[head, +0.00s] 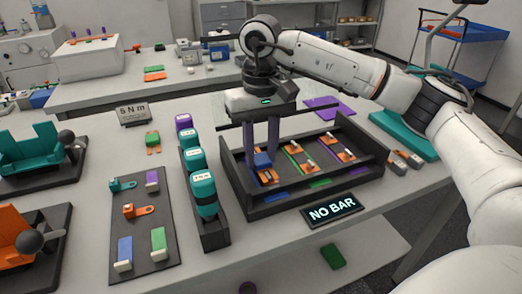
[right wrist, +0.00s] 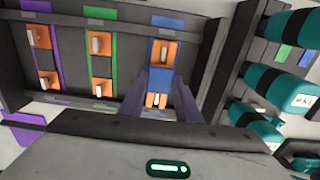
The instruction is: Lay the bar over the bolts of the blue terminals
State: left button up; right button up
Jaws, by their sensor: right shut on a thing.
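My right gripper (head: 262,152) is inside the dark tray (head: 290,200), at its left end, with fingers pointing down. It is shut on the blue grip of the bar (head: 262,160); the bar also shows between the fingers in the right wrist view (right wrist: 160,78). The bar lies in line with the blue terminals' row. Orange terminal parts with pale bolts show on either side of the blue grip, the far one (right wrist: 164,52) and the near one (right wrist: 155,100). I cannot tell whether the bar rests on the bolts or hovers just above. My left gripper is not in view.
Green and purple terminal rows lie beside the blue row in the tray. A sign (head: 333,209) reading "NO BAR" stands in front. A rack of teal-topped tools (head: 203,190) stands close on the left. A green-gripped piece (head: 152,142) lies farther left, beyond a dark board (head: 150,275).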

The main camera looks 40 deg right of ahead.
jog(key=shift+f+b, duration=0.3)
jog(key=shift+f, duration=0.25)
dwell(0.4)
jog(key=o, duration=1.2)
notch_tip(320, 180, up, 10)
jog(key=shift+r+p, duration=0.15)
jog(key=shift+p, duration=0.3)
